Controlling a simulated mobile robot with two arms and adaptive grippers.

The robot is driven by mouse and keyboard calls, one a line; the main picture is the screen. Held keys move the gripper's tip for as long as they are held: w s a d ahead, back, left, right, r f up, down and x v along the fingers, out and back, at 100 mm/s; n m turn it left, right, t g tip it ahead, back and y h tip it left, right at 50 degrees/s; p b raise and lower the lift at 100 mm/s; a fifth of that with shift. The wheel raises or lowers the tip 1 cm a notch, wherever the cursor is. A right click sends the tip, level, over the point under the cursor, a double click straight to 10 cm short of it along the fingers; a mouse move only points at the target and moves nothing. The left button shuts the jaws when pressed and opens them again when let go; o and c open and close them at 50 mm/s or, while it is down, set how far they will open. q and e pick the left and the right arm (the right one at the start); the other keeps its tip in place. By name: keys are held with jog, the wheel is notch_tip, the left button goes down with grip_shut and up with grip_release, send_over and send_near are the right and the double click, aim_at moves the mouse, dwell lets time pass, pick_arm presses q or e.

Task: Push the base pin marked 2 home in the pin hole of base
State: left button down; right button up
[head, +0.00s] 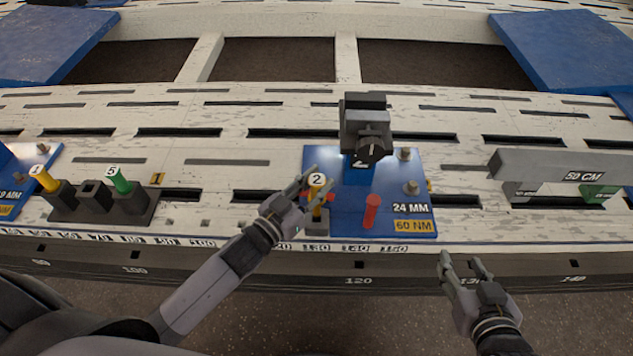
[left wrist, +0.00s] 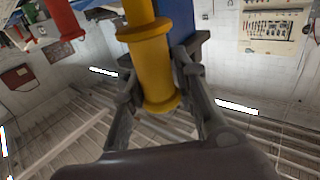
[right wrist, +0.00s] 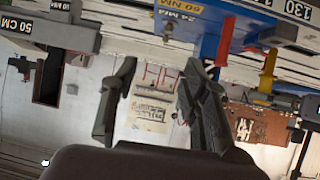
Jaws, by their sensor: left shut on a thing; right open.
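The yellow base pin marked 2 (head: 316,209) stands upright at the front left of the blue base (head: 341,224), over a small dark grey block (head: 316,228). My left gripper (head: 311,188) is shut on this pin near its marked top. In the left wrist view the yellow pin (left wrist: 152,70) lies between the two fingers. Whether its lower end is in the pin hole cannot be seen. The pin also shows in the right wrist view (right wrist: 268,72). My right gripper (head: 467,264) is open and empty in front of the bench edge, right of the base.
A red pin (head: 371,212) stands on the base beside the yellow pin. A dark clamp-like block (head: 364,125) rises at the base's back. A dark holder (head: 93,203) with yellow and green pins is left. A grey 50 CM bar (head: 560,165) is right.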

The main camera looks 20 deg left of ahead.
aim_at(312, 198)
jog(key=shift+w+r, duration=0.1)
jog(key=shift+r, duration=0.05)
pick_arm(q)
jog(key=shift+f, duration=0.3)
jog(key=shift+f+b, duration=0.4)
jog(key=shift+b, duration=0.1)
pick_arm(e)
jog(key=shift+w+a+r+t+y, duration=0.2)
jog(key=shift+w+r+t, duration=0.2)
jog(key=shift+r, duration=0.2)
jog(key=shift+w+a+r+t+y, duration=0.1)
jog(key=shift+w+a+r+t, duration=0.15)
jog(key=shift+r+t, duration=0.25)
jog(key=shift+w+a+r+t+y, duration=0.15)
jog(key=shift+w+r+t, duration=0.25)
jog(key=shift+r, duration=0.25)
pick_arm(q)
jog(key=shift+f+b, duration=0.55)
jog(key=shift+f, duration=0.3)
pick_arm(e)
jog(key=r+t, duration=0.1)
jog(key=w+r+t, duration=0.1)
jog(key=r, duration=0.1)
jog(key=a+r+t+y, duration=0.1)
jog(key=r, duration=0.1)
jog(key=shift+w+r, duration=0.1)
jog(key=shift+w, duration=0.05)
